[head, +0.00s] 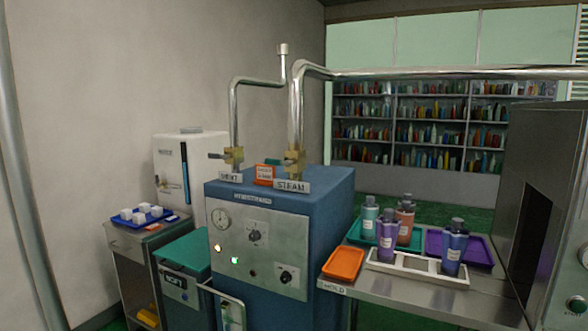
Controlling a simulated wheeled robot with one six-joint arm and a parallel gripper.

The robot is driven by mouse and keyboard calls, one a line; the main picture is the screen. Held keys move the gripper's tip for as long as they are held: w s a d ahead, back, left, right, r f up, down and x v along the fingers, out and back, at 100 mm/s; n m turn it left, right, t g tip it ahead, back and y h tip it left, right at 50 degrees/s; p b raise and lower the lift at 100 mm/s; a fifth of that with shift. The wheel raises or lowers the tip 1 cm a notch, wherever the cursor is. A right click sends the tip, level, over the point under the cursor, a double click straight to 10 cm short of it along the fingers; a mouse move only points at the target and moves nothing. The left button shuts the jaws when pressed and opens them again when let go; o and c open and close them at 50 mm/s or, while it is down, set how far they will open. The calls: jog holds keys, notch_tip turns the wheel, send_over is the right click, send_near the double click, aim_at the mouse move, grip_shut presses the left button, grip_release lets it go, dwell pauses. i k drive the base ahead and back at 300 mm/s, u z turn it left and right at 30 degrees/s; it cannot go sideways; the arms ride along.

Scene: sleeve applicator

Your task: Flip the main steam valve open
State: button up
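The brass steam valve (294,161) sits on the right-hand pipe on top of the blue machine, behind a plate reading STEAM (291,187). Its handle is small and hard to make out, so I cannot tell how it is turned. A second brass valve (234,158) sits on the thinner left pipe, with a lever pointing left and a label plate (230,177) too small to read surely. The blue machine (330,205) has a gauge, two knobs and lit lamps on its front. My gripper is not in view.
A small orange sign (264,174) stands between the valves. Shiny pipes (430,73) rise and run right overhead. A steel table (400,289) at right holds bottles and trays; a large steel box (545,200) stands beyond. A teal-lidded bin (186,251) and white unit stand left.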

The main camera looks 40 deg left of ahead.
aim_at(267, 160)
jog(key=u, duration=2.25)
jog(key=i, duration=1.1)
jog(key=u, duration=0.05)
